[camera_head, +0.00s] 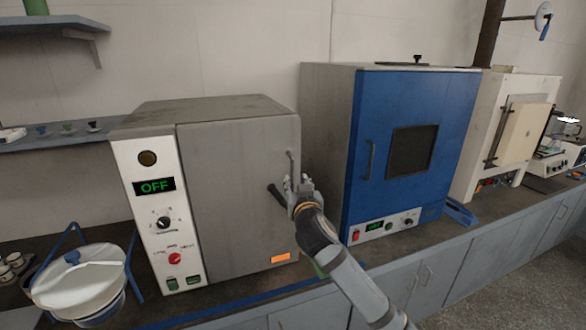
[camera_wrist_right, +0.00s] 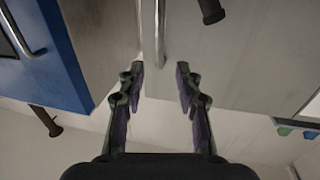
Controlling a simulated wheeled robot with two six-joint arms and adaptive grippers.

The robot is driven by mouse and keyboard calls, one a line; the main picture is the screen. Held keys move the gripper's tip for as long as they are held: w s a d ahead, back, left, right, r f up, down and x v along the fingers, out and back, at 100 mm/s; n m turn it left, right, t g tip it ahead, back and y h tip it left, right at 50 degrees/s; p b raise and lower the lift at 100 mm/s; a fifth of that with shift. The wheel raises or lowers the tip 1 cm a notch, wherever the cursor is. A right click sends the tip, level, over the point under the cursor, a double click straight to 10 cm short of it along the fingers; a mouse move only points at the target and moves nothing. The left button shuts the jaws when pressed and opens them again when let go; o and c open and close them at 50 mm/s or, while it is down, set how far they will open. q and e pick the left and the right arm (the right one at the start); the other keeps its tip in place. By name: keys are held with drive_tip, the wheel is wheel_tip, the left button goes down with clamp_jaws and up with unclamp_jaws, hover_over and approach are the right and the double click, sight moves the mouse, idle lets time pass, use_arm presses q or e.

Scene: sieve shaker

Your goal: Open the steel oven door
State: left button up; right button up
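The steel oven (camera_head: 222,105) stands at the left on the bench, with a white control panel whose green display reads OFF. Its grey door (camera_head: 225,190) looks shut. A vertical metal handle (camera_head: 290,160) is at the door's right edge, and it also shows in the right wrist view (camera_wrist_right: 159,35). My right gripper (camera_head: 301,186) is at the handle's lower part, partly hiding it. In the wrist view its two fingers (camera_wrist_right: 160,72) are apart, one on each side of the handle's line; contact cannot be told. My left gripper is not in view.
A dark bar (camera_head: 277,195) sticks out from the door just left of my right gripper. A blue oven (camera_head: 410,140) stands close at the right. A white pan (camera_head: 80,280) in a blue stand is at the front left. A cream furnace (camera_head: 512,130) is farther right.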

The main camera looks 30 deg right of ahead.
sight(293, 169)
drive_tip(key=p+x, duration=0.3)
drive_tip(key=x, duration=0.5)
drive_tip(key=shift+w+d, duration=0.25)
drive_tip(key=shift+w, duration=0.35)
drive_tip(key=shift+f, duration=0.1)
drive_tip(key=shift+c, duration=0.2)
clamp_jaws()
